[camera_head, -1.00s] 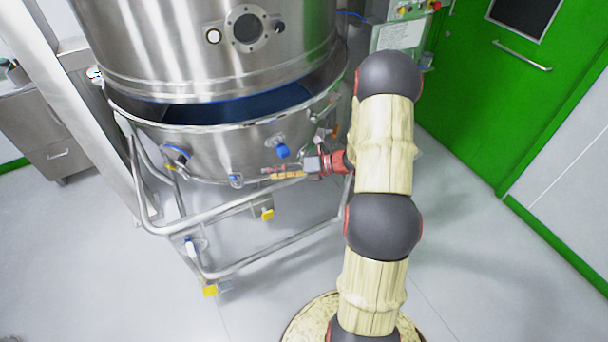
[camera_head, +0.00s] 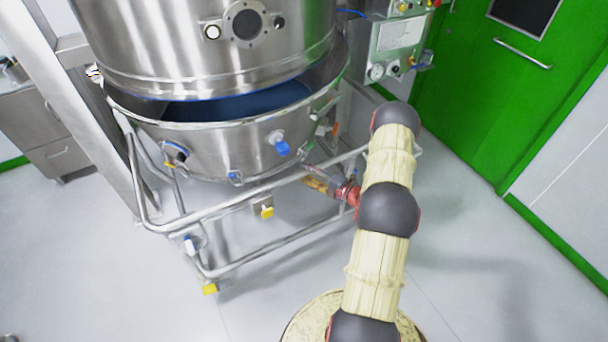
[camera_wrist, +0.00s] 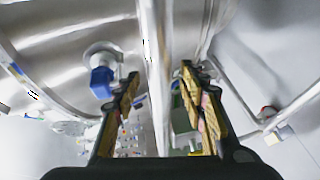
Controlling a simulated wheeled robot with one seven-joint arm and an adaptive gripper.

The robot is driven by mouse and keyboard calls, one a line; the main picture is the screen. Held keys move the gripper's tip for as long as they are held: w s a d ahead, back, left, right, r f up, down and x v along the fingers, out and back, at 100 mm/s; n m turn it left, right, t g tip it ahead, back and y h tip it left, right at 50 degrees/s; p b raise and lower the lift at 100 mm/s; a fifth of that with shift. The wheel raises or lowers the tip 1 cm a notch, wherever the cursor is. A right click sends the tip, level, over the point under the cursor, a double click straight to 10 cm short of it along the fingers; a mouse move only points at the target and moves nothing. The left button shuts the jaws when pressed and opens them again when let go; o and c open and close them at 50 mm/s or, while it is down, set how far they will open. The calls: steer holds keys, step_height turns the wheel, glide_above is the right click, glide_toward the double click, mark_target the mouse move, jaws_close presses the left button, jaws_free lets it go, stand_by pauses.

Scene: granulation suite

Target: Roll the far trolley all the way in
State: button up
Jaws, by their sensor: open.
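The trolley is a steel tube frame (camera_head: 270,262) carrying a wide steel bowl (camera_head: 215,152) under a large steel vessel (camera_head: 200,40). The bowl stands out toward me from under the vessel, with a dark blue gap above its rim. My gripper (camera_head: 316,186) is at the right part of the trolley's upper rail. In the wrist view my open gripper (camera_wrist: 158,78) has a steel tube (camera_wrist: 155,50) running between its two fingers. Whether either finger touches the tube I cannot tell. A blue knob (camera_wrist: 101,82) on the bowl shows left of the fingers.
A steel column (camera_head: 100,120) and a drawer cabinet (camera_head: 50,140) stand on the left. A control panel (camera_head: 400,35) with gauges is behind my arm. A green door (camera_head: 480,100) is at the right. The floor (camera_head: 480,270) on the right is clear.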

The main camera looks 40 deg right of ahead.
steer(key=shift+x, duration=1.25)
steer(key=shift+c, duration=1)
jaws_close()
